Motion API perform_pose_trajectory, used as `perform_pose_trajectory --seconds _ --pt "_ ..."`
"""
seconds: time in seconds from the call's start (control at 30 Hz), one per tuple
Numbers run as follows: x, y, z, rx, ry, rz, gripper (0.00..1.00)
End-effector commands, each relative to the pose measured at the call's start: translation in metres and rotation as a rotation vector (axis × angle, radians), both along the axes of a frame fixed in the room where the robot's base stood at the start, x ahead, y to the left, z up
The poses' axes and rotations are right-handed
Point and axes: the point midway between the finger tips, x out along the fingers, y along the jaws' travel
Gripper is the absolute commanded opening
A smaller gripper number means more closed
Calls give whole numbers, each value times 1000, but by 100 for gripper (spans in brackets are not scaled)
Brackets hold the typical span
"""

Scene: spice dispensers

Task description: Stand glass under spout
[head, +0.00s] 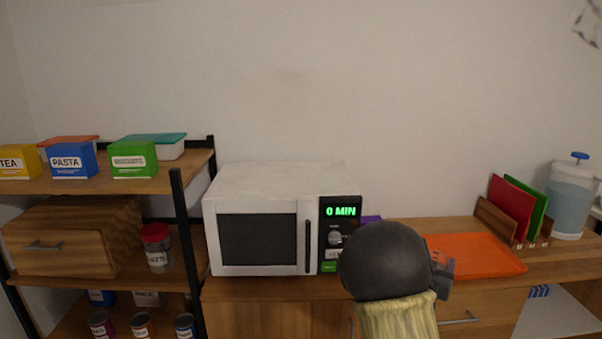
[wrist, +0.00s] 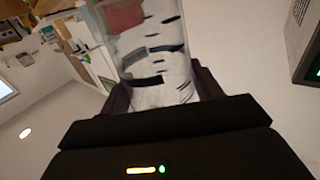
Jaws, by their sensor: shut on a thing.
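In the wrist view my gripper (wrist: 162,90) is shut on a clear glass (wrist: 150,45). The glass stands out beyond the jaws, and the room shows through it. In the head view my dark round arm link hides most of the gripper, and I cannot make out the glass there. A clear dispenser with a blue top (head: 569,200) stands at the far right of the counter, apart from my arm. I cannot make out its spout.
An orange tray (head: 485,262) lies on the counter right of my arm. A rack with red and green folders (head: 511,205) stands between tray and dispenser. A white microwave (head: 258,188) is left of my arm. Shelves with boxes and jars (head: 157,247) stand further left.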

Motion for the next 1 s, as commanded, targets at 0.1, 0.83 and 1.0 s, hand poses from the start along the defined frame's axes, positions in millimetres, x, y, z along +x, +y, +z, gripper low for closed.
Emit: perform_pose_trajectory --seconds 0.1,0.83,1.0 --pt "2 11 -14 -2 1 16 32" --pt "-19 122 -156 -5 1 188 32" --pt "-40 151 -194 -4 1 246 32"
